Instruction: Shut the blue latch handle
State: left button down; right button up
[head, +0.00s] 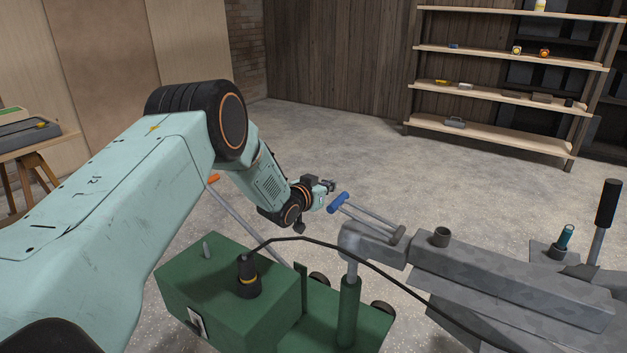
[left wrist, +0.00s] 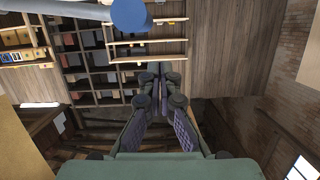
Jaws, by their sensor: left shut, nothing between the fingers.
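The blue latch handle (head: 338,202) is a short blue grip at the end of slanting grey rods on the trailer's grey metal drawbar (head: 500,280). The rods rise up and to the left from the drawbar. My left gripper (head: 329,186) is just left of and above the blue grip in the head view; I cannot tell whether they touch. In the left wrist view, a round blue end (left wrist: 130,14), likely the same grip, shows at the top, above my shut, empty fingers (left wrist: 157,72). My right gripper is not in view.
A green box-shaped base (head: 230,285) with a black cable stands below my left arm. A teal-topped post (head: 566,236) and a black-gripped lever (head: 606,205) stand at the right. A wooden shelf (head: 500,97) is at the back. Open concrete floor lies behind the drawbar.

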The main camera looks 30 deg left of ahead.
pick_arm(q)
jog(key=p+v, duration=0.3)
jog(key=v, duration=0.7)
jog(key=shift+a+r, duration=0.15)
jog(key=shift+r, duration=0.2)
jog(key=shift+a, duration=0.1)
jog(key=s+d+f+n+g, duration=0.1)
jog(key=s+d+f+g, duration=0.35)
jog(key=s+f, duration=0.55)
jog(key=s+d+f+n+g, duration=0.1)
jog(key=s+d+f+g, duration=0.45)
jog(key=s, duration=0.65)
jog(key=s+d+f+g, duration=0.2)
jog(key=s, duration=1)
jog(key=s+d+f+m+g, duration=0.1)
jog(key=s+d+f+g, duration=0.2)
jog(key=s, duration=0.9)
jog(key=shift+s+f+y, duration=0.15)
jog(key=shift+s+y, duration=0.1)
jog(key=shift+y, duration=0.05)
